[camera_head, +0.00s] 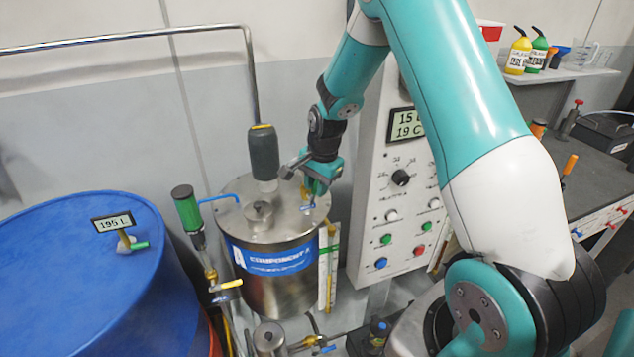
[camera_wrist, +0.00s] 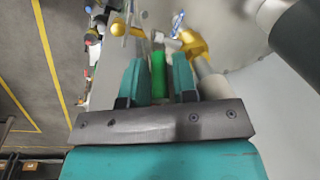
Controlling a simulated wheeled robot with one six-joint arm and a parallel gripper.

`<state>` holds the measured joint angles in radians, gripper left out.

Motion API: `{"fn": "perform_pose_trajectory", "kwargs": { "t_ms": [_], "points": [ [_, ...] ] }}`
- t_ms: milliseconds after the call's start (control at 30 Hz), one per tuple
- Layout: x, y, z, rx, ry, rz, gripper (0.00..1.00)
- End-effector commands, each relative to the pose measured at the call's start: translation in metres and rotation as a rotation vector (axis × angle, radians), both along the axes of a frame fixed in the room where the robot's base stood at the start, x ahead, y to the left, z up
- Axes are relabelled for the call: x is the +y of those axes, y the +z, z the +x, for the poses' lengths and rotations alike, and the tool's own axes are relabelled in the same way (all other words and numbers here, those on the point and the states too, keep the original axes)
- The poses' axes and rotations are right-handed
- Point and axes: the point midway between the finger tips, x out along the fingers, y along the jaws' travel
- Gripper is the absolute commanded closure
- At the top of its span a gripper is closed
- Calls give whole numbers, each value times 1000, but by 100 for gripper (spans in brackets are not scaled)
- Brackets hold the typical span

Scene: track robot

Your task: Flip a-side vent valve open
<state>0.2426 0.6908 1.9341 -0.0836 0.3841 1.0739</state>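The steel tank (camera_head: 277,290) labelled Component A stands in the middle of the head view. A small blue-handled part (camera_head: 308,208), which may be the vent valve lever, sits at the right of its lid, just below my gripper (camera_head: 308,185). In the wrist view a blue lever (camera_wrist: 178,22) and a brass fitting (camera_wrist: 190,43) lie beyond the fingertips. My gripper's two teal fingers (camera_wrist: 160,65) are apart. A green strip (camera_wrist: 158,75) shows between them; I cannot tell whether it is touched. The lever's exact position is unclear.
A grey-sleeved pipe (camera_head: 263,152) rises from the lid left of my gripper. A control panel (camera_head: 398,195) stands close on the right. A blue drum (camera_head: 80,260) is at the left. A blue-handled pipe (camera_head: 220,198) and a green-handled fitting (camera_head: 187,208) flank the tank's left side.

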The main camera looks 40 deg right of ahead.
Motion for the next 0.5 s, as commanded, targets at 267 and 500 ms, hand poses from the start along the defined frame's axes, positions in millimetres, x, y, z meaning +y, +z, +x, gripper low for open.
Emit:
{"fn": "perform_pose_trajectory", "kwargs": {
  "t_ms": [267, 500],
  "points": [
    [0, -10, 1, -1, 0, 0, 74],
    [0, -9, 1, -1, 0, 0, 97]
  ]
}}
